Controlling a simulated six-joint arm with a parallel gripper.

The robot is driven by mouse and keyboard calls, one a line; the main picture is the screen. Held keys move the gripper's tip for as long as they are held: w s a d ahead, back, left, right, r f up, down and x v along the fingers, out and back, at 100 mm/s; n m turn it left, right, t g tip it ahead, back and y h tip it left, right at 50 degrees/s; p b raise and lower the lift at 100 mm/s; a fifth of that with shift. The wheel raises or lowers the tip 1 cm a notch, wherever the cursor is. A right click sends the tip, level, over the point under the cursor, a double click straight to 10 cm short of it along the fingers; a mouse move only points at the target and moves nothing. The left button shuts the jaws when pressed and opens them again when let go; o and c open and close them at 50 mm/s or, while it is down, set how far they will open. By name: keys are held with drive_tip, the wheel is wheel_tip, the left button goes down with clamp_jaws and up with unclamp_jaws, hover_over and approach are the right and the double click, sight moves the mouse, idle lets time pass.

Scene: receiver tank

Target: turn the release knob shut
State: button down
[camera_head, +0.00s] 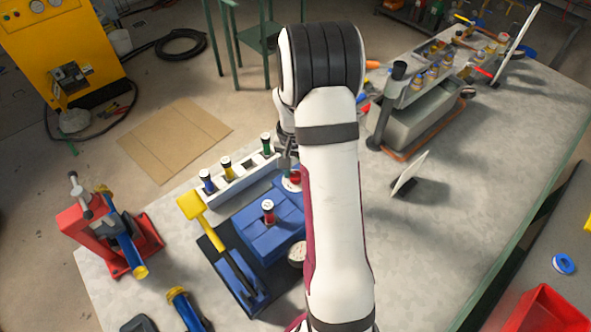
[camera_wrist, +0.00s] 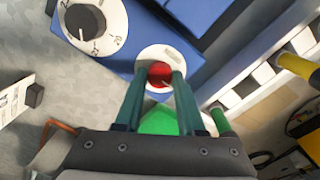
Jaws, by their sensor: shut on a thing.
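The blue receiver tank (camera_head: 258,238) stands on the workbench, partly behind my arm in the head view. The release knob (camera_wrist: 159,74) is red and sits on a round white plate (camera_wrist: 150,54) with a small label. It also shows in the head view (camera_head: 295,176), beside my arm. My gripper (camera_wrist: 161,80) is shut on the release knob, one teal finger on each side. The fingers hide part of its sides. A white numbered dial with a black knob (camera_wrist: 85,22) sits at upper left in the wrist view.
A white rack (camera_head: 235,183) with several capped vials stands behind the tank. A red-and-black vial (camera_head: 268,212) stands on the tank. A yellow-handled tool (camera_head: 205,217) lies at its left. A small tilted panel (camera_head: 410,173) stands right of my arm; bench around it is clear.

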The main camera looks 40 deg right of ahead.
drive_tip(key=c, duration=0.5)
unclamp_jaws()
drive_tip(key=shift+r, duration=0.1)
wheel_tip(320, 180, up, 16)
drive_tip(key=shift+w+a, duration=0.15)
drive_tip(key=shift+w, duration=0.1)
